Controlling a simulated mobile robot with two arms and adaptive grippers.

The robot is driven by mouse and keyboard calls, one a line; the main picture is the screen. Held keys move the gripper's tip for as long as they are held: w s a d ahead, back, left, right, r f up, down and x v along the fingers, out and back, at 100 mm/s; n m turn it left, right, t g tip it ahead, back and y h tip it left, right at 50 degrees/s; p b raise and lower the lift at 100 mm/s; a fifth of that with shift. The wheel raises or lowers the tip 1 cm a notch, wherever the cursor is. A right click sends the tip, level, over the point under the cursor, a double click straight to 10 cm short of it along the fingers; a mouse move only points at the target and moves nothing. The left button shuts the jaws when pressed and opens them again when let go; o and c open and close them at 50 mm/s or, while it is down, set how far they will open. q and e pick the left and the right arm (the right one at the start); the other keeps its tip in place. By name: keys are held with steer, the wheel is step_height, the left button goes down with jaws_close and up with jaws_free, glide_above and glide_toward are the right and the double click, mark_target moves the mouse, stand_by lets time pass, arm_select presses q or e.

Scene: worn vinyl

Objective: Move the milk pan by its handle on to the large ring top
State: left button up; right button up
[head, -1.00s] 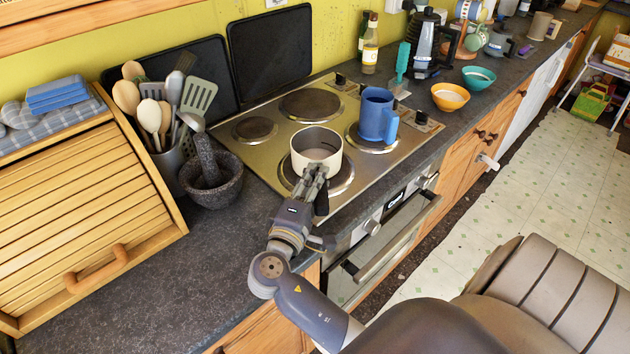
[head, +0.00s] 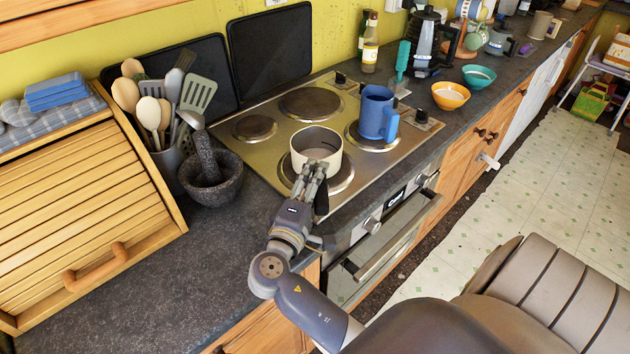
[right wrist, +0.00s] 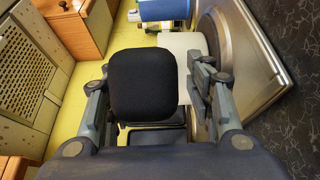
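The milk pan (head: 329,163), cream outside and grey inside, stands upright on the front left hob ring (head: 345,180). Its black handle (head: 321,197) points toward the counter's front edge. My right gripper (head: 312,172) is at the handle, close to the pan wall. In the right wrist view the handle (right wrist: 146,85) lies between the two spread fingers, with a gap on each side. The gripper (right wrist: 150,90) looks open. A blue jug (head: 376,115) stands on the front right ring. The two back rings (head: 312,105) are bare. My left gripper is not in view.
A stone mortar with pestle (head: 222,185) and a utensil pot (head: 168,160) stand left of the hob. A wooden bread bin (head: 85,210) fills the left. Orange (head: 450,95) and teal bowls (head: 478,77) stand right of the hob.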

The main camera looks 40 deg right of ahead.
steer(key=shift+f, duration=0.15)
stand_by(0.4)
steer(key=shift+v, duration=3.95)
steer(key=shift+s+a, duration=0.1)
steer(key=shift+v, duration=4)
